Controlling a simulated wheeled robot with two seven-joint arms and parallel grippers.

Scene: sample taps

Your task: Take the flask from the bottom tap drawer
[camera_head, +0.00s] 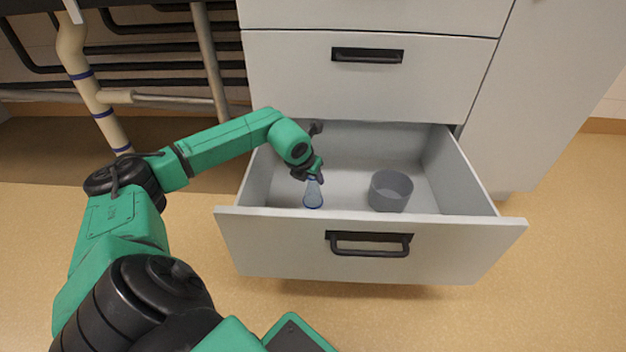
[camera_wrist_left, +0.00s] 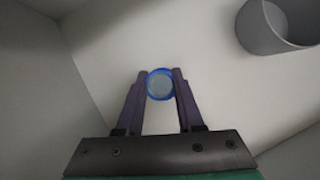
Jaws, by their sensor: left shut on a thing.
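The bottom drawer (camera_head: 270,226) is pulled open. A small clear blue flask (camera_head: 313,196) stands upright inside it, left of the middle. My left gripper (camera_head: 314,174) reaches down into the drawer and is shut on the top of the flask. In the left wrist view the two fingers (camera_wrist_left: 160,88) are on either side of the flask's round blue rim (camera_wrist_left: 161,72). I cannot tell whether the flask's base touches the drawer floor. My right gripper is not in view.
A grey round container (camera_head: 390,191) stands in the drawer to the right of the flask; it also shows in the left wrist view (camera_wrist_left: 262,32). A closed drawer (camera_head: 290,85) is above. Pipes (camera_head: 97,100) run at the left. The floor in front is clear.

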